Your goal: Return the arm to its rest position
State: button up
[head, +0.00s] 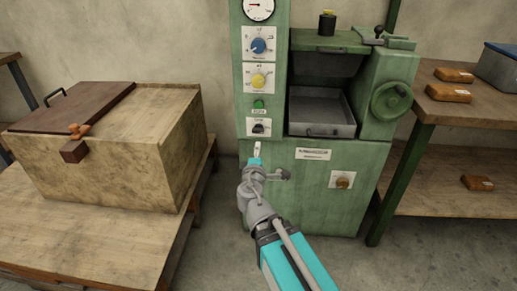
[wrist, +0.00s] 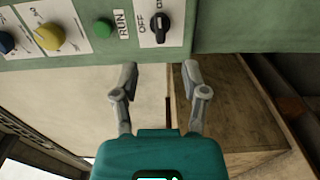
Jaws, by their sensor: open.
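My gripper (wrist: 158,75) is open in the wrist view, with its two grey fingers apart and nothing between them. In the head view my arm reaches up from the bottom, and the gripper end (head: 257,150) is in front of the green machine (head: 310,185), just below its control panel. The black rotary switch (wrist: 160,27) with an OFF mark is above the fingertips in the wrist view. The switch also shows in the head view (head: 260,128). I cannot tell whether the fingers touch the machine.
A wooden box (head: 165,150) with a dark lid stands on a low table at left. A wooden shelf unit (head: 450,145) with brown packets stands at right. The machine's handwheel (head: 391,101) juts out. Bare floor shows around my arm.

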dwell(0.4)
jog(key=d+f+m+g+h+p, duration=0.1)
jog(key=d+f+m+g+h, duration=0.3)
jog(key=d, duration=0.4)
jog(key=d+f+m+g+h+p, duration=0.1)
jog(key=d+f+m+g+h, duration=0.15)
jog(key=d+m, duration=0.45)
jog(key=s+d+f+m+g+y+p, duration=0.1)
jog(key=s+d+f+m+g+y, duration=0.25)
jog(key=s+g, duration=0.3)
jog(key=s+d+f+m+g+y+p, duration=0.1)
jog(key=s+d+f+m+g+y, duration=0.3)
jog(key=s, duration=0.3)
notch_tip(320, 180, up, 38)
jog(key=g+p, duration=0.1)
jog(key=p, duration=3.7)
jog(key=shift+a+f+n, duration=0.25)
jog(key=shift+a+n, duration=0.1)
jog(key=shift+n, duration=0.1)
